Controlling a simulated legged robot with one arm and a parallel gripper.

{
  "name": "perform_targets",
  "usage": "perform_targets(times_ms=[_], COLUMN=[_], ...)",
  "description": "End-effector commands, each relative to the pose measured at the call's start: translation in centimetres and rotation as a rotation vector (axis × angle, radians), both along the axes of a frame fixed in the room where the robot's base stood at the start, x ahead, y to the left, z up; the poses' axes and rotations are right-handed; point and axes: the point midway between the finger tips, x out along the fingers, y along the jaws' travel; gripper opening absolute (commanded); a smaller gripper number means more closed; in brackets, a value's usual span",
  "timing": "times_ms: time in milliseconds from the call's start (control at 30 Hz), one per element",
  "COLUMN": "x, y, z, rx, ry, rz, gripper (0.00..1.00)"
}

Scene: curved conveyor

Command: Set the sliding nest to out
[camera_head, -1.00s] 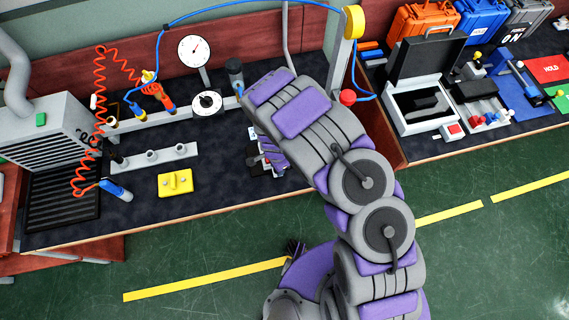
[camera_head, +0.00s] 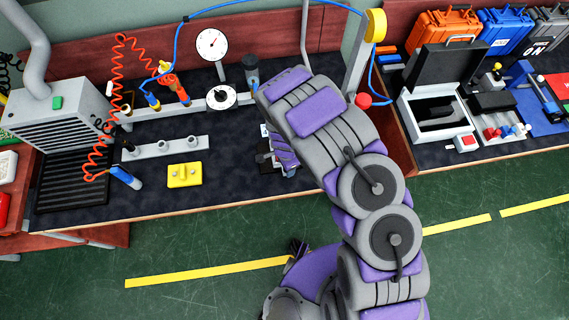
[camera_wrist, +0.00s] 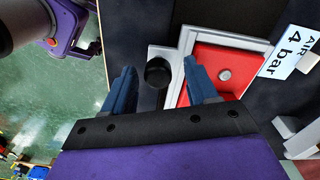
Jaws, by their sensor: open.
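What looks like the sliding nest (camera_wrist: 240,62) is a silver frame with a red floor and a grey round stud in the wrist view. A black round knob (camera_wrist: 158,73) stands at its left end. My gripper (camera_wrist: 161,78) is open, with one blue finger on each side of the knob in the picture. The right finger overlaps the nest's left part; I cannot tell whether either finger touches the knob. In the head view my gripper (camera_head: 284,155) is low over the bench, and my arm hides most of the nest.
An "AIR 4 bar" label (camera_wrist: 291,52) lies right of the nest. In the head view a yellow block (camera_head: 184,174), a grey rail (camera_head: 165,147) and a dial gauge (camera_head: 211,44) are to the left. A red button (camera_head: 364,100) is right of my arm.

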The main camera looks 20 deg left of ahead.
Motion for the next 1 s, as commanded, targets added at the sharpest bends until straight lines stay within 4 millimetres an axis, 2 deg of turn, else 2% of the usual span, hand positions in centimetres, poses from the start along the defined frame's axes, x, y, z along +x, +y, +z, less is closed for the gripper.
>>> perform_targets(times_ms=[167,800,1000], x=[0.1,0.2,0.2], y=[0.2,0.6,0.7], z=[1.9,13.1,15.7], rx=[0.000,-0.003,-0.004], ry=[-0.002,-0.002,-0.001], rz=[0.000,0.001,0.000], gripper=[0.58,0.58,0.58])
